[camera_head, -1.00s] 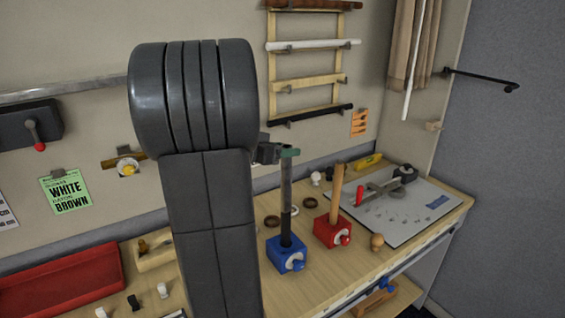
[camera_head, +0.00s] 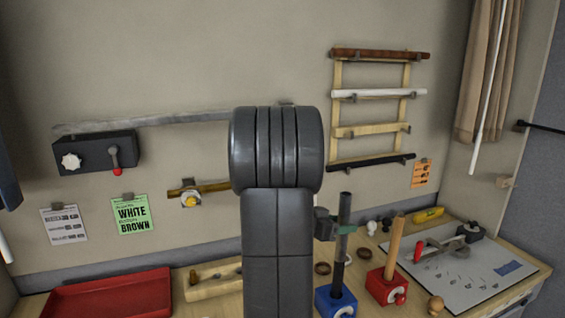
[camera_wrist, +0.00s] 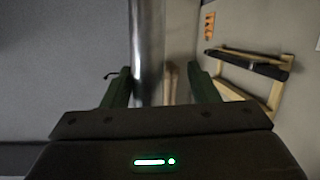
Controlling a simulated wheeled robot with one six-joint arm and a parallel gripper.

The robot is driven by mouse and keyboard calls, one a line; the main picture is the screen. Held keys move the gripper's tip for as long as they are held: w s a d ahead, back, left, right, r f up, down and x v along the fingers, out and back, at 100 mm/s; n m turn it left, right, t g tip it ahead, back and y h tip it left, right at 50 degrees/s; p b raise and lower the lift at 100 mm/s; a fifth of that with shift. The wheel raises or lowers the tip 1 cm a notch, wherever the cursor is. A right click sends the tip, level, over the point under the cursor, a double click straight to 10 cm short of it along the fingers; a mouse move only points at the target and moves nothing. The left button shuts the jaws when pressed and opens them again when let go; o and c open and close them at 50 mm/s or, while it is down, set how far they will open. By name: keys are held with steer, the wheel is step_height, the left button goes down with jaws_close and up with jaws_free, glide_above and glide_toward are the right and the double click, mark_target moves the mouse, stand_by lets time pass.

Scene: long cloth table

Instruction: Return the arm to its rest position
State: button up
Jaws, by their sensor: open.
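My gripper (camera_head: 345,229) shows as a small green finger beside a dark upright rod (camera_head: 345,207) on a blue base (camera_head: 335,303). My grey arm stands upright in the middle of the head view and hides part of the gripper. In the wrist view my gripper (camera_wrist: 158,70) has its two green fingers apart. A shiny metal rod (camera_wrist: 147,45) runs upright between them. I cannot tell whether either finger touches it.
A red base (camera_head: 388,290) with an upright wooden rod (camera_head: 395,243) stands right of the blue base. A grey board (camera_head: 478,278) lies further right, a red tray (camera_head: 110,297) left. A wall rack (camera_head: 337,110) holds several bars behind.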

steer(key=shift+f, duration=0.6)
steer(key=shift+r, duration=0.45)
